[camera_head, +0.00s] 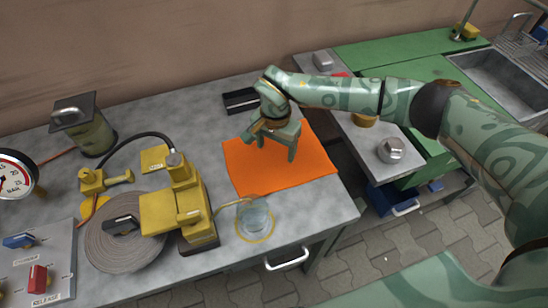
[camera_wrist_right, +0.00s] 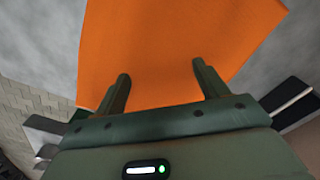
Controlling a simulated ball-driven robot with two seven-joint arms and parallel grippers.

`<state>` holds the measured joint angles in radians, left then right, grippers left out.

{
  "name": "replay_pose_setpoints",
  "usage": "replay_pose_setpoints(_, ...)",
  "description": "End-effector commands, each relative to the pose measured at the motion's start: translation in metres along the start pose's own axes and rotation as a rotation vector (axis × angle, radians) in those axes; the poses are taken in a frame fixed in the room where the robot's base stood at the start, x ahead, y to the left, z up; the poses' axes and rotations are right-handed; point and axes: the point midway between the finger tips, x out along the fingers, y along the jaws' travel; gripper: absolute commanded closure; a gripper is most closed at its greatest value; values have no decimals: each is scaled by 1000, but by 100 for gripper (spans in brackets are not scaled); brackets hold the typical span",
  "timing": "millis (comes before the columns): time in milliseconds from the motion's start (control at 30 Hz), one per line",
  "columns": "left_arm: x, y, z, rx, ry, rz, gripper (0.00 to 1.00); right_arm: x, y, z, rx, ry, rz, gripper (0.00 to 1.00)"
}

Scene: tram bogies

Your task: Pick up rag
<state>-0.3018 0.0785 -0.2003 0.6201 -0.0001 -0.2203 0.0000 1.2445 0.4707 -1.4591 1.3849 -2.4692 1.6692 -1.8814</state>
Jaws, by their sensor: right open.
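The rag is a flat orange cloth (camera_head: 310,175) lying on the grey workbench near its right end. In the right wrist view the rag (camera_wrist_right: 180,45) fills the middle, beyond the fingers. My right gripper (camera_head: 276,152) is over the rag's upper left part, fingers pointing down. In the right wrist view my right gripper (camera_wrist_right: 162,85) is open with nothing between its fingers. I cannot tell how far the fingertips are above the cloth. My left gripper is not in view.
A glass jar (camera_head: 256,217) stands just below the rag, near the bench's front edge. A yellow tool (camera_head: 178,212) and a coiled grey strap (camera_head: 125,240) are to the left. A black tray (camera_head: 240,101) lies behind. Bare bench (camera_head: 320,213) shows right of the jar.

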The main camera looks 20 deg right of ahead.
Motion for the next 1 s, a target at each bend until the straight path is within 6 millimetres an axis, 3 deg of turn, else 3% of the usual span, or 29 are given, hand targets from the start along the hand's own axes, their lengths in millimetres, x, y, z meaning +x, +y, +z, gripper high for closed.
replay_pose_setpoints(100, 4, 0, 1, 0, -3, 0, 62, 10, -1, 0, -1, 0, -1, 27)
replay_pose_setpoints(400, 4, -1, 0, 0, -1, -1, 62, 12, 0, 0, -2, 1, -2, 27)
replay_pose_setpoints(933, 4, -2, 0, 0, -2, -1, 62, 14, 0, 0, -1, 0, 1, 100)
replay_pose_setpoints(1000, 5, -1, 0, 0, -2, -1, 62, 14, 0, 0, -1, 0, 1, 100)
